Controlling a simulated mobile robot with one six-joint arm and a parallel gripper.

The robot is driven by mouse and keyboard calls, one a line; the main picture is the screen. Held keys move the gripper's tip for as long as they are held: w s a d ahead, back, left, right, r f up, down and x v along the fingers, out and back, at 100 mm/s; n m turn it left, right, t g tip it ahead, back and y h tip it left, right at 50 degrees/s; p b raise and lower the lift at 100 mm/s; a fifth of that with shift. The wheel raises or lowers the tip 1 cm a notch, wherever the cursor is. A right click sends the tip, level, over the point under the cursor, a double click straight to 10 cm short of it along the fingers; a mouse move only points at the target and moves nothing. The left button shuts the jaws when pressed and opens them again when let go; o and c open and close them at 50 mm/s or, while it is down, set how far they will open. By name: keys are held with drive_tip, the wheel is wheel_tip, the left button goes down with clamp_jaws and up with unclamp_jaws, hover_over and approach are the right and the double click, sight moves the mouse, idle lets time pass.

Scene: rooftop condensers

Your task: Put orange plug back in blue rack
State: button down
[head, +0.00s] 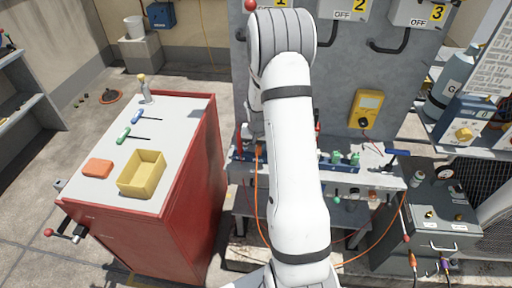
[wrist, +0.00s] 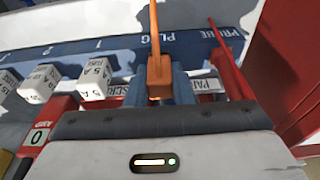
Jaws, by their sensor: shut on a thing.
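The orange plug (wrist: 160,76) is between my gripper's fingers (wrist: 160,88) in the wrist view, with its orange cable running up out of the picture. The fingers are shut on it. The blue rack (wrist: 110,57) lies right behind and around the plug, which lines up with the label PLUG. I cannot tell whether the plug's lower end is inside a slot, as my gripper hides it. In the head view, the plug (head: 259,150) shows small at the left end of the blue rack (head: 240,166); my arm hides the rack's middle.
A red probe (wrist: 230,62) stands close right of the plug in the wrist view. White fuse blocks (wrist: 93,80) sit to the left. A red cabinet (head: 185,195) stands left of the bench, with a yellow bin (head: 142,187) on top. A yellow meter (head: 367,108) is on the grey panel.

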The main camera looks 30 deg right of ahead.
drive_tip(key=shift+f, duration=0.2)
drive_tip(key=c, duration=1.2)
unclamp_jaws()
drive_tip(key=shift+r, duration=0.1)
drive_tip(key=s+a+r+n, duration=0.1)
drive_tip(key=s+a+r, duration=0.25)
drive_tip(key=r, duration=0.35)
drive_tip(key=s+a+r+n+b, duration=0.1)
drive_tip(key=s+a+r, duration=0.25)
drive_tip(key=r, duration=0.35)
drive_tip(key=s+a+r+n, duration=0.1)
drive_tip(key=s+a+r, duration=0.2)
drive_tip(key=s+r, duration=0.25)
drive_tip(key=s+a+r+n, duration=0.1)
drive_tip(key=s+a, duration=0.1)
drive_tip(key=s, duration=0.2)
drive_tip(key=s+a+r+n+t, duration=0.1)
drive_tip(key=s+a+r, duration=0.1)
drive_tip(key=s, duration=0.3)
drive_tip(key=s+a+r+n+y, duration=0.1)
drive_tip(key=s+a+r, duration=0.1)
drive_tip(key=s+a, duration=0.1)
drive_tip(key=shift+s+n, duration=0.4)
drive_tip(key=shift+s, duration=0.45)
